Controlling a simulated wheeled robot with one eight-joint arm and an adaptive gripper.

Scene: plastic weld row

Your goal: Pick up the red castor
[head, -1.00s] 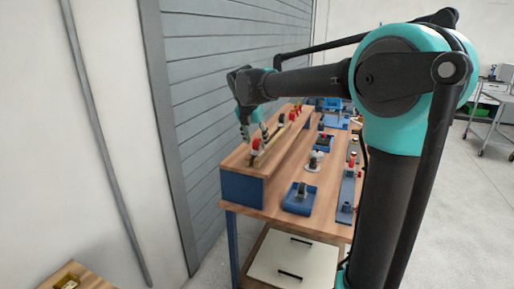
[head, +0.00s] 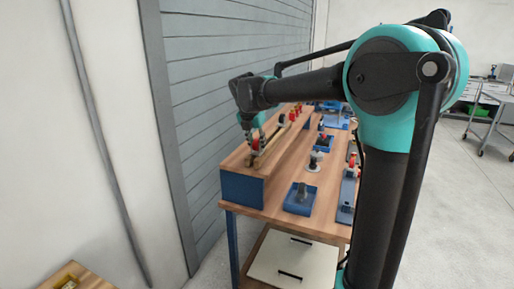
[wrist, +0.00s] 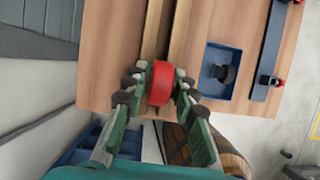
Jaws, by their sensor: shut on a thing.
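The red castor (wrist: 160,83) sits between the two fingers of my gripper (wrist: 160,88) in the wrist view, with its red wheel showing from above. The fingers are shut on it from both sides. In the head view the red castor (head: 255,144) shows as a small red patch at my gripper (head: 251,150), over the near end of the raised wooden shelf (head: 240,163). Whether the castor touches the shelf cannot be told.
Several other small parts stand farther along the shelf. Blue trays (head: 299,207) and a rail with a red castor (head: 347,190) lie on the workbench (head: 270,212) to the right. A grey slatted wall (head: 210,100) runs close on the left.

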